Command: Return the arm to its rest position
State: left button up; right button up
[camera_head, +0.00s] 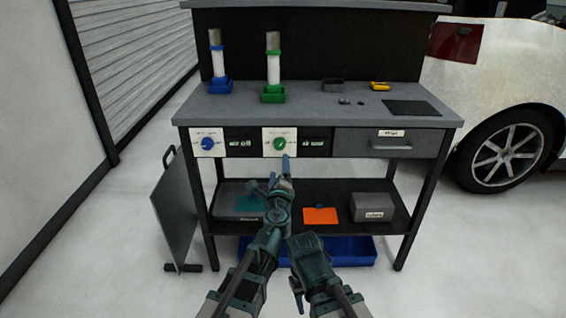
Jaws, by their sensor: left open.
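My left arm reaches up the middle of the view toward the workbench. Its gripper (285,164) is open and empty, just below and in front of the green knob (280,143) on its white panel. I cannot tell whether it touches the panel. My right arm (310,255) is folded low, close to my body. Its gripper cannot be made out.
The workbench (330,105) has a blue knob (208,143) at left and a drawer (390,143) at right. Its lower shelf holds an orange item (320,215) and a grey box (373,207). A grey panel (175,215) stands at left; a car (500,80) at right.

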pick_arm(q)
jog(key=shift+s, duration=0.8)
